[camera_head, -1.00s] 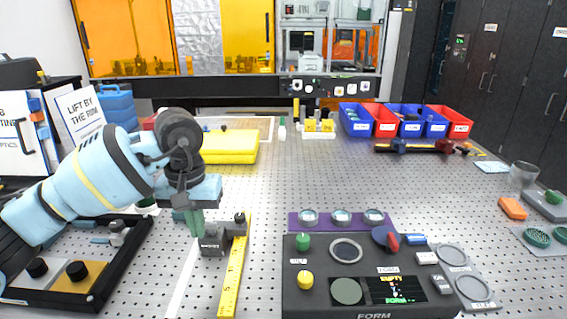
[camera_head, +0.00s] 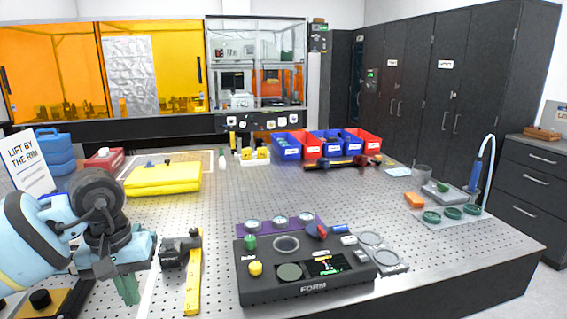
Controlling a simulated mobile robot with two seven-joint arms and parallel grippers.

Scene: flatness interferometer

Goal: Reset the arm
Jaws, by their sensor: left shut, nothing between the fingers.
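My left arm comes in from the left edge. Its gripper (camera_head: 128,290) points down with green fingertips shut and empty, left of a small dark block (camera_head: 179,252) and a yellow ruler (camera_head: 193,285). The fingers look apart from the block. The dark interferometer console (camera_head: 305,288) stands front centre, with a green knob, a yellow knob and a small lit screen. A purple strip (camera_head: 262,234) with several round lenses lies behind it. My right gripper does not show.
Red and blue bins (camera_head: 287,146) line the back. Green discs (camera_head: 453,212) and an orange block (camera_head: 414,200) lie at the right. The middle of the perforated table is clear.

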